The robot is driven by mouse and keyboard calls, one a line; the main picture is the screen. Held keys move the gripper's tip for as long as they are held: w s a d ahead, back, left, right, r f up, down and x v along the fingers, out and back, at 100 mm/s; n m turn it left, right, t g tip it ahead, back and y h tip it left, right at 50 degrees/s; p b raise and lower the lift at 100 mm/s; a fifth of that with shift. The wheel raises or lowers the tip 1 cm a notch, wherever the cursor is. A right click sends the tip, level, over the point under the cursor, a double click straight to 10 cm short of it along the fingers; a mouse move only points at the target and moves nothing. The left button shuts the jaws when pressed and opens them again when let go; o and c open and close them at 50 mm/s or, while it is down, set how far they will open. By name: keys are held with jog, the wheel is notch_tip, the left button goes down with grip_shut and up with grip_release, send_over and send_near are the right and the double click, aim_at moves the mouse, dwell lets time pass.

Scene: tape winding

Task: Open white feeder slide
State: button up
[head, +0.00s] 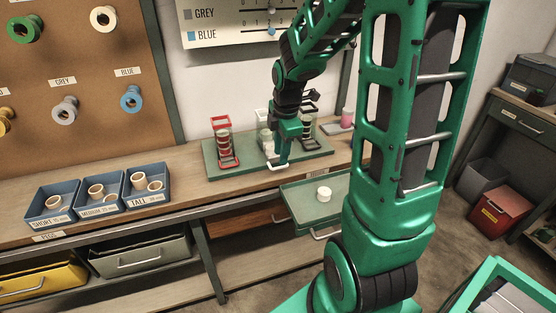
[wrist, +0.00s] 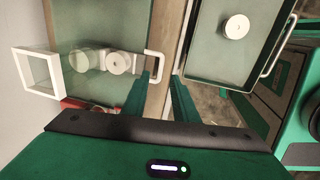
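The white feeder (head: 264,138) stands on the green base plate, between the red and dark feeders and partly hidden by my gripper (head: 284,155). In the wrist view its square white top frame (wrist: 22,70) and round white pieces (wrist: 118,63) show. Its slide handle (head: 276,168) is a white loop at the plate's front edge; it also shows in the wrist view (wrist: 161,66). My gripper (wrist: 163,82) points down at this handle, its two green fingers apart with a gap between them. The handle's near end lies by the fingertips; contact cannot be told.
The red feeder (head: 222,142) stands left and the dark feeder (head: 309,122) right on the base plate (head: 212,167). A pulled-out green tray (head: 300,208) with a white round piece (head: 324,194) juts out below. Blue peg bins (head: 50,204) stand at left.

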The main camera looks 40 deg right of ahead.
notch_tip(320, 180, up, 6)
jog(key=s, duration=0.1)
jog(key=shift+a, duration=0.2)
jog(key=shift+s, duration=0.1)
dwell(0.4)
jog(key=s+m+g, duration=0.2)
jog(key=s+m, duration=1.9)
jog(key=s, duration=0.2)
jog(key=shift+s+a+r+y, duration=0.15)
jog(key=shift+r+y, duration=0.25)
jog(key=shift+w+f, duration=0.25)
jog(key=shift+w, duration=0.35)
